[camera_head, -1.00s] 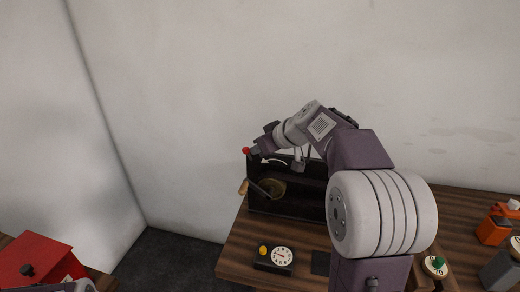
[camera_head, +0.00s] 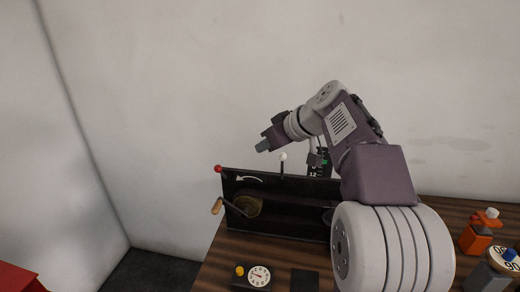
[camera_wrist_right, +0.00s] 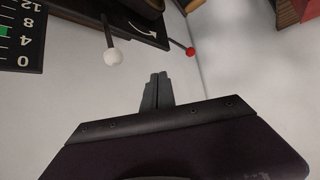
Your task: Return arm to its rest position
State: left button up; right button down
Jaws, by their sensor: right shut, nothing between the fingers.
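My right arm comes in from the lower right in the head view and bends over the dark machine on the table. Its gripper (camera_head: 262,146) is shut and empty, in the air above the machine (camera_head: 290,212). In the right wrist view the gripper's fingers (camera_wrist_right: 156,92) lie together with nothing between them, apart from the white-knobbed lever (camera_wrist_right: 113,56) and the red knob (camera_wrist_right: 190,51). The machine has a crank with a wooden handle (camera_head: 217,206) at its left end. My left gripper does not show.
A timer dial (camera_head: 259,276) with a yellow button stands in front of the machine, beside a dark plate (camera_head: 304,280). An orange container (camera_head: 478,232) and a grey one (camera_head: 490,275) stand at the right. A scale with numbers (camera_wrist_right: 20,32) is on the machine. A red box (camera_head: 18,280) is at lower left.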

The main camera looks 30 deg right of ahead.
jog(key=a+f+n+g+y, duration=0.2)
jog(key=a+f, duration=0.3)
jog(key=a, duration=0.4)
jog(key=s+a+f+g+h, duration=0.1)
jog(key=s+a+f+g, duration=0.15)
jog(key=f, duration=0.45)
jog(key=s+a+f+g, duration=0.2)
jog(key=s+a+f, duration=0.15)
jog(key=f, duration=0.35)
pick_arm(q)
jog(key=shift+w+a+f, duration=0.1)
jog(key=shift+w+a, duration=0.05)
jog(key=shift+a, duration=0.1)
pick_arm(e)
jog(key=s+d+f+m+g+h, duration=0.1)
jog(key=s+d+f+m, duration=0.1)
jog(key=s+f, duration=0.4)
jog(key=s+d+f+m+g+h, duration=0.1)
jog(key=s+d+f+m+h, duration=0.1)
jog(key=s+f, duration=0.5)
jog(key=shift+s+f+m, duration=0.3)
jog(key=shift+f+m, duration=0.4)
jog(key=shift+f, duration=0.25)
